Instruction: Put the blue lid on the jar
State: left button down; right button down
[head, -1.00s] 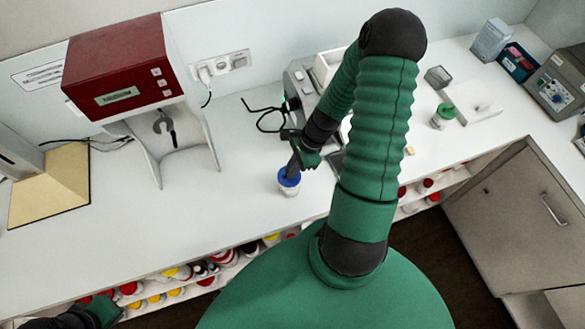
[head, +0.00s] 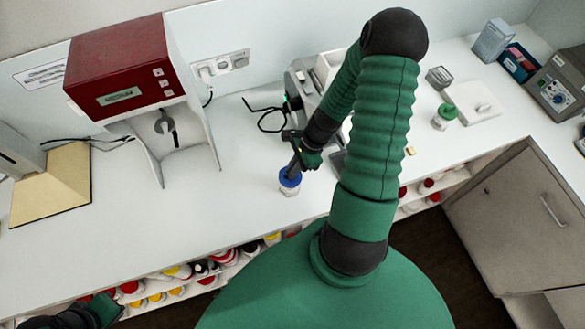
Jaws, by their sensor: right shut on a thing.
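The blue lid (head: 290,177) sits at the top of a small whitish jar (head: 290,190) on the white counter. Whether it is fully seated I cannot tell. My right gripper (head: 294,169) reaches down from the upper right and is shut on the blue lid, its fingertips over the lid's top. My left gripper (head: 108,308) is only partly in view at the bottom left, away from the jar; its fingers do not show clearly.
A red-topped machine (head: 118,68) stands at the back left. Behind my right gripper is a grey device (head: 300,80) with a black cable. A green-lidded jar (head: 444,116) stands further right. Shelves of bottles (head: 180,272) run under the counter edge. Counter left of the jar is clear.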

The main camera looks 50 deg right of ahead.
jog(key=shift+a, duration=0.15)
jog(key=shift+w+d+f, duration=0.1)
jog(key=shift+d+f, duration=0.1)
jog(key=shift+f, duration=0.1)
dwell(0.4)
jog(key=shift+a+f, duration=0.1)
jog(key=shift+f, duration=0.2)
dwell(1.0)
jog(key=c, duration=1.5)
grip_release()
jog(key=o, duration=0.5)
jog(key=shift+r, duration=0.1)
